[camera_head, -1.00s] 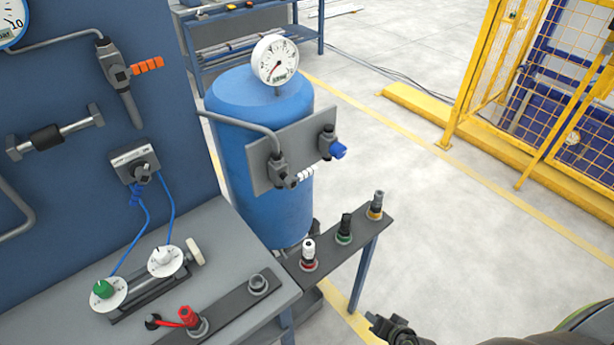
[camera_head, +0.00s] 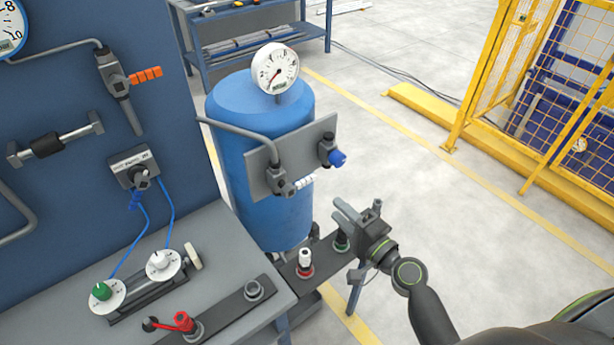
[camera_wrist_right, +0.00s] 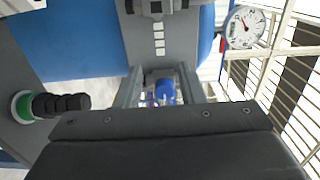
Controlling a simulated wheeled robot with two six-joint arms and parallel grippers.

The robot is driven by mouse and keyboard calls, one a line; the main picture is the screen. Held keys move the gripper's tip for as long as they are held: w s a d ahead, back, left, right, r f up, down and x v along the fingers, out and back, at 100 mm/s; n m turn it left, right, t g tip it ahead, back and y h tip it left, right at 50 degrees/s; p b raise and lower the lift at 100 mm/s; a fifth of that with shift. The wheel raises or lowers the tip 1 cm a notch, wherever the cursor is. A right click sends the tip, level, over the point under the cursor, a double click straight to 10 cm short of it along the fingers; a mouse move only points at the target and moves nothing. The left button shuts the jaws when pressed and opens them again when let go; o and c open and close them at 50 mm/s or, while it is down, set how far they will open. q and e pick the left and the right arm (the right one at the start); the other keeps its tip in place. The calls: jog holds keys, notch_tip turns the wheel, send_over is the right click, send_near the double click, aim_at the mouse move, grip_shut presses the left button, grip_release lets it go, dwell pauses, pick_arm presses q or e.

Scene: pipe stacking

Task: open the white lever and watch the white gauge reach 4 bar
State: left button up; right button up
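The white lever (camera_head: 303,182) is the ribbed white handle on the valve at the left of the grey plate on the blue tank. It also shows in the right wrist view (camera_wrist_right: 159,38). The white gauge (camera_head: 275,68) stands on top of the tank, and its red needle points to the lower left; its reading is too small to be sure of. My right gripper (camera_head: 343,212) is in front of the plate, below and to the right of the lever, apart from it. Its fingers are spread and empty in the right wrist view. My left gripper is not in view.
A blue knob (camera_head: 337,158) sits right of the lever on the plate (camera_head: 285,150). Below is a narrow shelf (camera_head: 325,262) with a white-topped fitting (camera_head: 305,260) and a green-ringed one (camera_wrist_right: 22,106). An orange-handled valve (camera_head: 145,75) hangs on the blue panel.

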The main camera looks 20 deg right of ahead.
aim_at(308, 182)
jog(key=p+x, duration=0.2)
jog(key=x, duration=1.1)
grip_shut()
